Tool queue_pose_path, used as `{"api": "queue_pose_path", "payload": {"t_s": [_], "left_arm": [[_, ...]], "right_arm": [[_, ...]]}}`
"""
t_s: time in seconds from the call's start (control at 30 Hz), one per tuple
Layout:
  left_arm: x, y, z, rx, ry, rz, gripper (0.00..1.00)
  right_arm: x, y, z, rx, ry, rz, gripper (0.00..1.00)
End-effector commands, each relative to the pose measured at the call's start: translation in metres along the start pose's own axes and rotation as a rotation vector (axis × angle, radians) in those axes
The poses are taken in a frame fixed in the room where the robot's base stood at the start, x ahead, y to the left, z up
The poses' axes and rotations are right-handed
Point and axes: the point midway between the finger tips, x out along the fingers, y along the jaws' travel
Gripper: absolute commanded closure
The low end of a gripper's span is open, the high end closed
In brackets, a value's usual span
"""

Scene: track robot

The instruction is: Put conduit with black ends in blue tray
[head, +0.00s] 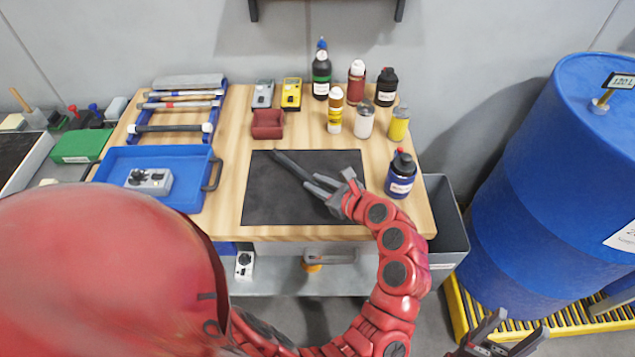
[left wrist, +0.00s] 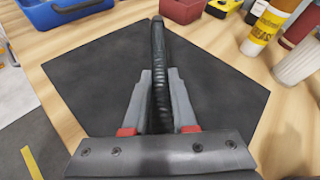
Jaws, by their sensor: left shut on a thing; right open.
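My left gripper (head: 322,188) is over the black mat (head: 262,205) and shut on a dark conduit (head: 290,165). The conduit points up and left across the mat. In the left wrist view the ribbed conduit (left wrist: 158,60) lies between the two grey fingers (left wrist: 160,100), with a black far end; its near end is hidden by the gripper. I cannot tell whether it touches the mat. The blue tray (head: 187,196) sits at the left of the table and holds a grey box with knobs (head: 150,181). My right gripper (head: 505,335) is open and empty at the lower right, off the table.
Behind the tray a blue rack (head: 215,118) holds several rods. Two meters (head: 291,93) and a dark red bin (head: 267,124) stand at the back middle. Several bottles (head: 335,110) stand at the back right, and a blue bottle (head: 401,176) stands right of the mat.

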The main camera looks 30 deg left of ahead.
Motion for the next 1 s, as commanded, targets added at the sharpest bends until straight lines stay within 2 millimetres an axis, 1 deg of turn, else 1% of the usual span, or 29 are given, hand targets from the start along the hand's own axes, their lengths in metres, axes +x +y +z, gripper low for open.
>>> {"api": "queue_pose_path", "payload": {"t_s": [0.1,0.3,0.53,0.57,0.7,0.73,1.0], "left_arm": [[0.0028,0.0018,-0.0070,0.003,0.000,0.000,1.00],[0.0028,0.0015,-0.0074,0.000,0.000,-0.001,1.00],[0.0045,0.0021,-0.0118,-0.001,0.000,-0.002,1.00],[0.0040,0.0018,-0.0106,-0.001,0.001,-0.002,0.72],[0.0038,0.0018,-0.0100,0.000,0.000,-0.002,0.46],[0.0037,0.0018,-0.0100,0.000,0.000,-0.002,0.45],[0.0034,0.0016,-0.0092,0.000,0.000,-0.002,0.45]], "right_arm": [[0.0026,0.0001,-0.0004,0.000,0.000,0.000,0.40],[0.0018,0.0001,-0.0003,0.000,0.000,0.000,0.40],[-0.0059,-0.0003,0.0010,0.000,0.000,0.000,0.40],[-0.0046,-0.0002,0.0008,0.000,0.000,0.000,0.40],[-0.0038,-0.0002,0.0006,0.000,0.000,0.000,0.40],[-0.0038,-0.0002,0.0006,0.000,0.000,0.000,0.40],[-0.0027,-0.0001,0.0005,0.000,0.000,0.000,0.40]]}}
